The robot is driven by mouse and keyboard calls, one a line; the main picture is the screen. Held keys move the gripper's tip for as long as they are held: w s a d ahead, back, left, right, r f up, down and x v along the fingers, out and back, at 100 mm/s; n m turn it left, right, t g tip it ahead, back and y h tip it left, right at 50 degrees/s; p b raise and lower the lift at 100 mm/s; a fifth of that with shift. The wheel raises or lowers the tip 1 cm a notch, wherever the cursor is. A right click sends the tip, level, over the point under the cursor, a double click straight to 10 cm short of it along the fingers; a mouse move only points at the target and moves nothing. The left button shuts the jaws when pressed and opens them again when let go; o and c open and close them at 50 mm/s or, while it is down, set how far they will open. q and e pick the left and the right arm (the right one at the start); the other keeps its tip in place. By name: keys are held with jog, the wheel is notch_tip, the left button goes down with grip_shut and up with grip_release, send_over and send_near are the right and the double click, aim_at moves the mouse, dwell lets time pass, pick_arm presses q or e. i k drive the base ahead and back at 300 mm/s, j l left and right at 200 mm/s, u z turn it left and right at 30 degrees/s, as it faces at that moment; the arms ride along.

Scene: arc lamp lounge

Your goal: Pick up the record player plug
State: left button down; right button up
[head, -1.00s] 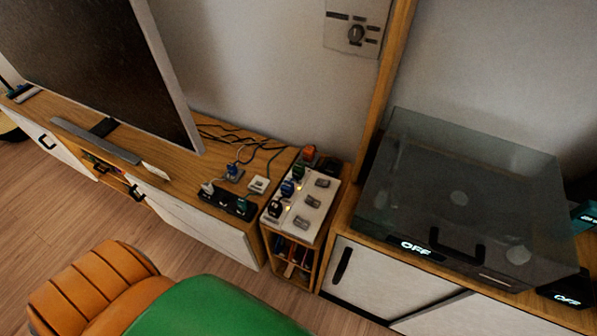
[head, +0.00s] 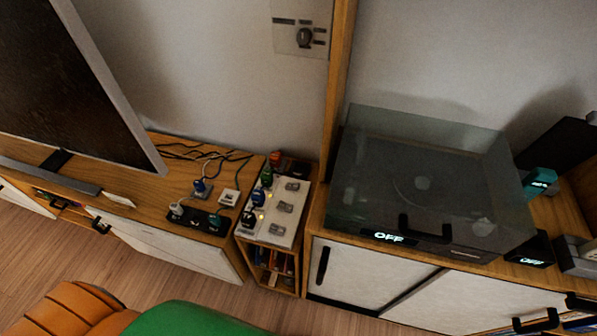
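The record player (head: 425,190) sits under a smoky clear cover on the right cabinet, with a lit "OFF" display at its front. A pale socket board (head: 287,207) on a small wooden stand holds a green plug (head: 266,179), a blue plug (head: 258,199) and a black plug (head: 248,219). Small lights glow beside some of them. A black power strip (head: 197,221) on the TV bench carries a white plug (head: 177,210) and a teal plug (head: 214,221). A blue plug (head: 200,187) lies behind it. I cannot tell which plug is the record player's. Neither gripper is in view.
A large TV (head: 75,90) stands on the bench (head: 150,212) at left, with loose cables behind the strip. A red object (head: 275,158) sits behind the board. An orange seat (head: 70,312) and a green rounded surface (head: 190,318) fill the lower left. Wood floor shows between.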

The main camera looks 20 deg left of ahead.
aim_at(267, 177)
jog(key=j+z, duration=0.25)
jog(key=j, duration=0.15)
jog(key=k+j+z, duration=0.2)
jog(key=j, duration=0.2)
jog(key=k+j+z, duration=0.1)
jog(key=j+z, duration=0.15)
jog(key=j, duration=0.15)
jog(key=k+j+z, duration=0.25)
jog(key=i+j, duration=0.1)
